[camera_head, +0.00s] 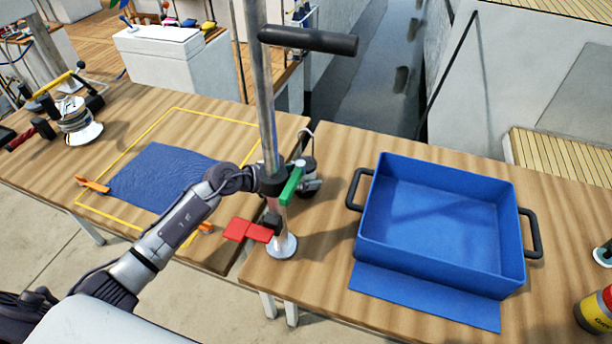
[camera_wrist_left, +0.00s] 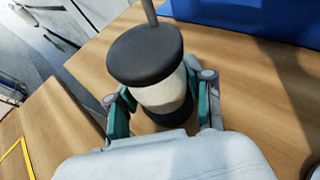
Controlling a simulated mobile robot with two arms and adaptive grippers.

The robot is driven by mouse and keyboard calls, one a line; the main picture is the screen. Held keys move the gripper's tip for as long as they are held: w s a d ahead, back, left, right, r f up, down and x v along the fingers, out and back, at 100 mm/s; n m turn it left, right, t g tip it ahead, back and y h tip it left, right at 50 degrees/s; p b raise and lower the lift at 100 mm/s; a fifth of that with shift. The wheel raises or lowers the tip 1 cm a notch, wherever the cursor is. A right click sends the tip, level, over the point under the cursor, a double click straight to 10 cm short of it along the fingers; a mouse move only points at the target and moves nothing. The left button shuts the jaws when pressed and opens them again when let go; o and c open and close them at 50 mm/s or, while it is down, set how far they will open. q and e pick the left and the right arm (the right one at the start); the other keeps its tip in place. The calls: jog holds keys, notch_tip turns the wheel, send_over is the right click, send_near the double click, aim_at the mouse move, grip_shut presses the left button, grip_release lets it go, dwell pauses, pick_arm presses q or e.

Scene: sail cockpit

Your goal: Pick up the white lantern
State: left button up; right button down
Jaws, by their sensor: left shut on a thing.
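The white lantern (camera_wrist_left: 163,92) stands between the fingers of my left gripper (camera_wrist_left: 158,92) in the left wrist view. It has a pale round body, a wide black cap, a dark base and a grey handle rising from the cap. The teal-edged fingers are closed against its two sides. In the head view my left arm reaches from the lower left to the middle. There the lantern (camera_head: 309,163) and my gripper are mostly hidden behind a metal pole and a green handle. I cannot tell whether the base touches the table. My right gripper is not in view.
The metal pole (camera_head: 268,100) with a black crossbar, green lever and red lever stands close in front of the lantern. A blue tray (camera_head: 440,262) with black handles sits to the right. A blue cloth (camera_head: 155,178) lies inside a yellow outline on the left table.

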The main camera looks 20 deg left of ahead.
pick_arm(q)
jog(key=c, duration=0.3)
jog(key=shift+c, duration=0.2)
